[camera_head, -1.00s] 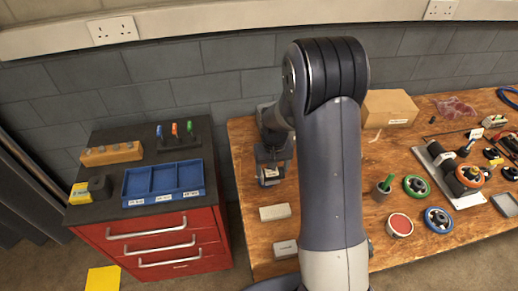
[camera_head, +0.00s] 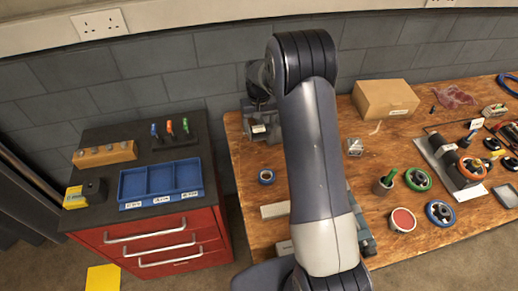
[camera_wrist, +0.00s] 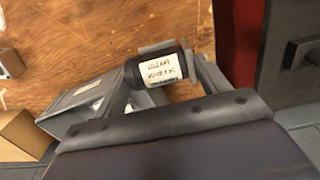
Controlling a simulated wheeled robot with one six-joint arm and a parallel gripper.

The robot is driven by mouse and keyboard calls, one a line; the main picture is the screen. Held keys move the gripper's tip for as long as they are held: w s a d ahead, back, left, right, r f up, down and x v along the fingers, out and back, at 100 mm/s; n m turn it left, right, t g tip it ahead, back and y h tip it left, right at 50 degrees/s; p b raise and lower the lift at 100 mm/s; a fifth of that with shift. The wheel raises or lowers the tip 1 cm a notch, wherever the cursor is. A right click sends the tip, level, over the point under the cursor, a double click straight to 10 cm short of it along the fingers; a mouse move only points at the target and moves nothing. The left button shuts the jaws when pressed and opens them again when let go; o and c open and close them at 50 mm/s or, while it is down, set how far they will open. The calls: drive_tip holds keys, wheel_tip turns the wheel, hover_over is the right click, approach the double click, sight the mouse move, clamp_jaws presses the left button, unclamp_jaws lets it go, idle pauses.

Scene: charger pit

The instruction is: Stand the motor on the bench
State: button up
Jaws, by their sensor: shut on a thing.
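The motor, a dark cylinder with a white printed label, shows in the wrist view (camera_wrist: 160,68). My gripper (camera_wrist: 165,76) is shut on it, with a grey finger on each side. The motor lies across the wrist picture, its label facing the camera. In the head view my gripper (camera_head: 259,118) is at the back left of the bench (camera_head: 238,205), and the motor's pale label (camera_head: 259,128) shows there, small. Wood shows beyond the motor in the wrist view; I cannot tell whether the motor touches the bench.
A grey labelled container (camera_wrist: 80,100) is beside the gripper. A small box (camera_head: 354,147) and a cardboard box (camera_head: 385,99) stand further right. The red drawer cabinet (camera_head: 160,235) is left, across a gap.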

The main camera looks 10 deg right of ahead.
wheel_tip(320, 180, down, 10)
drive_tip(key=b, duration=0.4)
drive_tip(key=shift+r, duration=0.15)
drive_tip(key=shift+b, duration=0.3)
drive_tip(key=o, duration=1.2)
wheel_tip(320, 180, up, 12)
drive_tip(key=p, duration=0.7)
drive_tip(key=shift+o, duration=1)
